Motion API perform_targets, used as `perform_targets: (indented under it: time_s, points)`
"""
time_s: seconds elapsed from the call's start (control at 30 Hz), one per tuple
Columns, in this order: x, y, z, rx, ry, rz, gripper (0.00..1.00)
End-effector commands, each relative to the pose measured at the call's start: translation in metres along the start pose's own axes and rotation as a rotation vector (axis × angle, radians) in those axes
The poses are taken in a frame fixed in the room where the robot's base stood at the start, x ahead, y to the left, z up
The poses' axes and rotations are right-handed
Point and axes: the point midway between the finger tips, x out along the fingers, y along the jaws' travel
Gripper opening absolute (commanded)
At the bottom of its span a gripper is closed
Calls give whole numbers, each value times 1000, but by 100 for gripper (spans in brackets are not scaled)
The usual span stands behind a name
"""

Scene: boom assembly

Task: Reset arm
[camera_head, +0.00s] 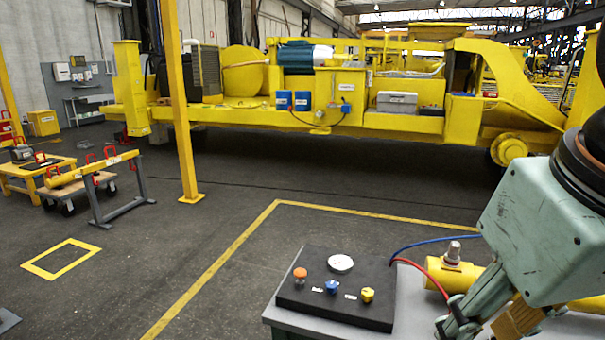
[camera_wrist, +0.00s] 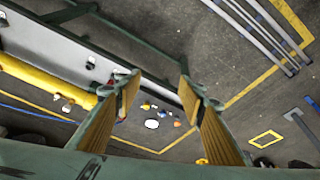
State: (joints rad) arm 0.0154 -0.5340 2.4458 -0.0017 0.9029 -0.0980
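My gripper (camera_head: 482,322) is at the lower right of the head view, partly cut off by the bottom edge. In the wrist view, its two fingers with tan pads (camera_wrist: 158,82) stand apart with nothing between them. In the head view it is in front of a yellow cylinder (camera_head: 455,272) with a metal fitting and red and blue hoses. The cylinder also shows at the left of the wrist view (camera_wrist: 40,80). My arm hides part of the cylinder. I cannot tell how far apart they are.
A black control panel (camera_head: 335,295) with a gauge and orange, blue and yellow knobs sits on a grey bench (camera_head: 420,310). A yellow post (camera_head: 180,110) stands on the left. A large yellow machine (camera_head: 340,100) spans the back. The marked floor between is mostly clear.

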Motion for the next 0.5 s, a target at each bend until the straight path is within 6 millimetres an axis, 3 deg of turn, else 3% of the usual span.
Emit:
perform_targets:
  time_s: [0.2,0.5]
  points:
    - [7,-6,28,62,14,-3,37]
    - [9,-8,36,85,16,-5,37]
